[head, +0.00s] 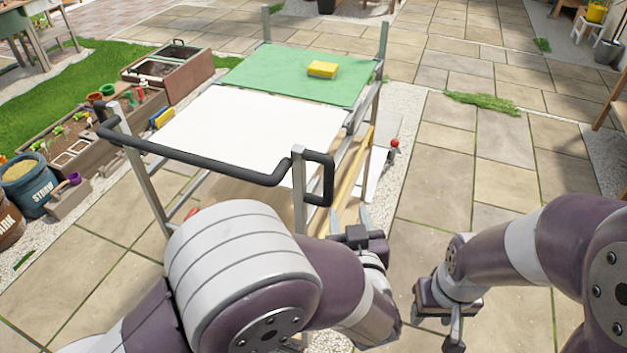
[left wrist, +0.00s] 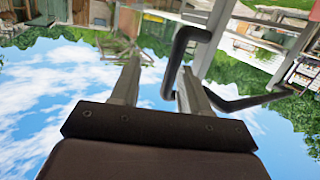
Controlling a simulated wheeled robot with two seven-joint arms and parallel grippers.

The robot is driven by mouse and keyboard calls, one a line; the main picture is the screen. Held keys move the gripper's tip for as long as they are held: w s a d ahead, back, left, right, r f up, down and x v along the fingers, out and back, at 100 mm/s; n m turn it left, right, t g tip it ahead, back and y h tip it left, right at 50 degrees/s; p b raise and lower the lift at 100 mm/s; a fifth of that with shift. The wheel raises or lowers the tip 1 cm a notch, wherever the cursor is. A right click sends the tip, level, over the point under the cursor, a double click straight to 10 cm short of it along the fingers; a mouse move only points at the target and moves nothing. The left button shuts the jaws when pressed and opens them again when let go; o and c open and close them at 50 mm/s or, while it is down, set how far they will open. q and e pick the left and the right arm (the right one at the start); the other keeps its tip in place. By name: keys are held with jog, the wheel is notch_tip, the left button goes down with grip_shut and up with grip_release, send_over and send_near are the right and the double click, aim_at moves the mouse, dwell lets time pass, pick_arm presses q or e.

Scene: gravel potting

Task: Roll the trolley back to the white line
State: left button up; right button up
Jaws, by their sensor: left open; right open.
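The trolley (head: 252,124) stands in the middle of the head view, with a white near half and a green far half on top. Its black handle (head: 225,171) runs along the near edge and ends in a loop at the right corner. My left gripper (head: 350,217) is open, just below and right of that loop. In the left wrist view the handle (left wrist: 168,75) shows between the open fingers of my left gripper (left wrist: 160,88); I cannot tell whether it touches. My right gripper (head: 440,325) is open and empty over the paving. I cannot make out a white line.
A yellow block (head: 322,69) lies on the trolley's green top. Wooden planters (head: 80,130) and a blue straw tub (head: 28,183) stand left. A red ball (head: 395,143) shows by the trolley's right side. Paving (head: 480,150) on the right is mostly clear.

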aim_at(330, 186)
pick_arm(q)
jog(key=w+a+y, duration=0.1)
jog(key=w, duration=0.1)
jog(key=w+a+t+y, duration=0.1)
jog(key=w, duration=0.2)
jog(key=w+a+r+n+p, duration=0.1)
jog(key=w+a, duration=0.1)
jog(key=w, duration=0.1)
jog(key=shift+w+r+t+y, duration=0.1)
jog(key=shift+w+t+y, duration=0.05)
jog(key=shift+t+y, duration=0.2)
jog(key=shift+c, duration=0.3)
grip_shut()
